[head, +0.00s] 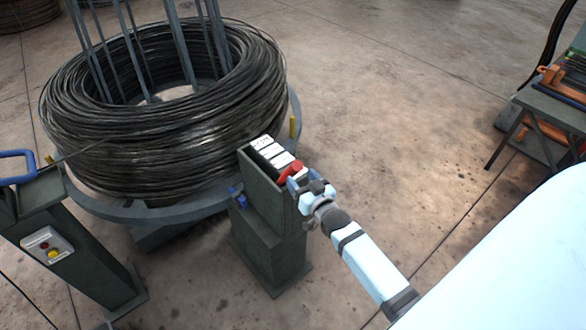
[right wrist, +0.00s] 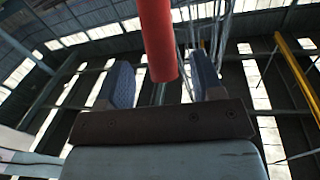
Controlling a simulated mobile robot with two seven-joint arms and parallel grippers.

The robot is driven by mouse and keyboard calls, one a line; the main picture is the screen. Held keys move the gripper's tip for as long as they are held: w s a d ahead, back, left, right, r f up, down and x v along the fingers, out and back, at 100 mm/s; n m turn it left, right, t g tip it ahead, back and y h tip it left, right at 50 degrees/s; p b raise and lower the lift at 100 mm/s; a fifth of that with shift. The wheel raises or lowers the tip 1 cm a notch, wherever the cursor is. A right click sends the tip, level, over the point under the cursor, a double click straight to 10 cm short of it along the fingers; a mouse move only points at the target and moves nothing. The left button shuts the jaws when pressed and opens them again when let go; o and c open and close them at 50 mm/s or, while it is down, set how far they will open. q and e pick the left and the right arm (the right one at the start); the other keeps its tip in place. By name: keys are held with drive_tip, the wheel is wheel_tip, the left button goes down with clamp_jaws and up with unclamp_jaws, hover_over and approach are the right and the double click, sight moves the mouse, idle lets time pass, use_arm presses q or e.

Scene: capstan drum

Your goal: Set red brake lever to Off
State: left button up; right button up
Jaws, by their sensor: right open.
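The red brake lever (head: 290,171) sits at the right end of the top of a dark green pedestal box (head: 262,180), beside white label plates (head: 275,152). My right gripper (head: 297,182) is at the lever, its fingers close to the red handle. In the right wrist view the red lever (right wrist: 157,40) comes down from the top between the two blue finger pads of my right gripper (right wrist: 160,85). The fingers are open, with a gap on both sides of the lever. The label text is too small to read. My left gripper is not in view.
A large coil of dark wire (head: 165,110) lies on a round grey turntable (head: 150,212) behind the pedestal. A control post with buttons (head: 48,246) and a blue handle (head: 18,158) stand at left. A workbench (head: 548,110) is at right. The floor between is clear.

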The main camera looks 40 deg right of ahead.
drive_tip(key=w, duration=0.4)
drive_tip(key=shift+w+d, duration=0.2)
drive_tip(key=shift+w, duration=0.2)
